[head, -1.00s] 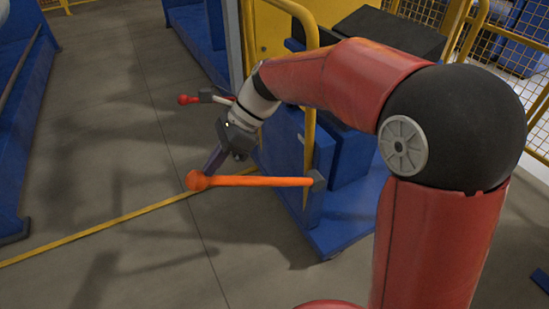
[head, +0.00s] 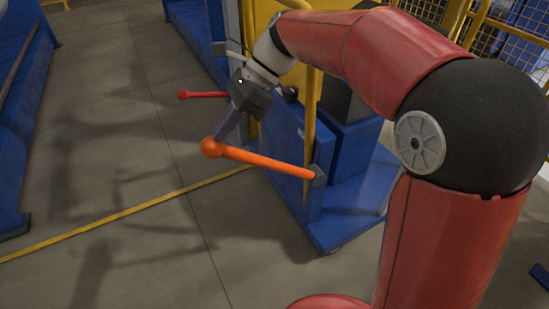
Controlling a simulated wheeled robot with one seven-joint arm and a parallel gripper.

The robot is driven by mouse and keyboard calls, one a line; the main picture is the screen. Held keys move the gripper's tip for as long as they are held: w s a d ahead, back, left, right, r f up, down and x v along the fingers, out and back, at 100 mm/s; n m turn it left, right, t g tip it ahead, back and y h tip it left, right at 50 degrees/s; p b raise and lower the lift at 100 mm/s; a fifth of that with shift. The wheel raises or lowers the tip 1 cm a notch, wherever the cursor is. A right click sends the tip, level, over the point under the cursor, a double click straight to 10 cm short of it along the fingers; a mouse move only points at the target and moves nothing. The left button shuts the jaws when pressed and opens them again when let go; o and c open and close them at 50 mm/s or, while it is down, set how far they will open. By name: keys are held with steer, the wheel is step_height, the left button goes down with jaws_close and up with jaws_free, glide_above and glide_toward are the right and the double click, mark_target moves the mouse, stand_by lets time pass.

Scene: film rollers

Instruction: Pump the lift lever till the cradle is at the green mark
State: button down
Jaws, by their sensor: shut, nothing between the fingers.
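An orange lever (head: 265,161) with a round knob (head: 211,147) sticks out to the left from a grey pivot on the blue cart (head: 345,200). The lever slants, its knob end higher in the picture than its pivot end. My gripper (head: 220,138) points down at the knob, its fingers shut and empty. The fingertips are at or just behind the knob; I cannot tell whether they touch it. I cannot make out the cradle or a green mark in this view.
A second, red lever (head: 207,95) with a red knob stands behind my gripper. A yellow post (head: 309,120) rises beside the orange lever's pivot. Blue machine frames stand at left and back. The grey floor at left is clear, crossed by a yellow line (head: 130,211).

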steer(key=v, duration=0.7)
stand_by(0.3)
steer(key=shift+d, duration=0.1)
stand_by(0.3)
